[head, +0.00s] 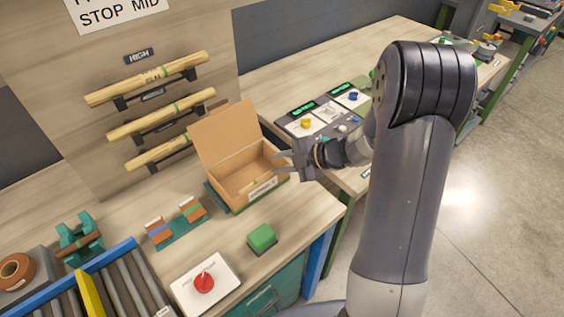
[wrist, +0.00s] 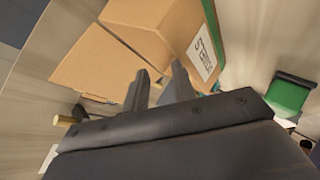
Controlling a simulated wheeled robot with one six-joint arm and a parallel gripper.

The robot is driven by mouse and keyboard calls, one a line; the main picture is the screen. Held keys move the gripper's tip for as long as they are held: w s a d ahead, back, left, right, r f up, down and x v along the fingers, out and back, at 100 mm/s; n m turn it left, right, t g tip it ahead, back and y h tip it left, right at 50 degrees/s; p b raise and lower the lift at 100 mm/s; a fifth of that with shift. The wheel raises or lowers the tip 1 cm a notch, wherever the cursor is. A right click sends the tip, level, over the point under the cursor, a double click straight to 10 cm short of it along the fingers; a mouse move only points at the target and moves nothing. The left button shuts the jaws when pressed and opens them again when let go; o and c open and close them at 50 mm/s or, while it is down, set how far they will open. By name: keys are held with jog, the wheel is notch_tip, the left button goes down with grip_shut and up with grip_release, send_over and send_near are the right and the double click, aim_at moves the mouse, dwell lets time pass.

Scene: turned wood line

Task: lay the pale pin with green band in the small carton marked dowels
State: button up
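The small carton (head: 217,178) stands open on the bench, its lid raised, a white label on its front. The label on the carton (wrist: 203,52) shows in the wrist view, but I cannot read it fully. A small pale shape (head: 250,186) shows inside the carton; I cannot tell whether it is the pin or has a green band. Long pale rods, one (head: 150,77) with a green band, rest on wall brackets. My gripper (head: 284,162) is at the carton's right side. In the wrist view my gripper (wrist: 158,78) has its fingers apart with nothing visible between them.
A green block (head: 262,237) and a white plate with a red knob (head: 204,282) stand in front. A holder with brown blocks (head: 176,224) is left of the carton. A roller conveyor (head: 125,280) lies at lower left. Control panels (head: 310,121) stand behind my gripper.

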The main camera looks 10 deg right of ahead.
jog(key=shift+s+f, duration=0.25)
jog(key=shift+f, duration=0.25)
jog(key=r+v, duration=0.1)
jog(key=v, duration=1.1)
jog(key=shift+w+r, duration=0.2)
jog(key=shift+r, duration=0.15)
jog(key=shift+c, duration=0.4)
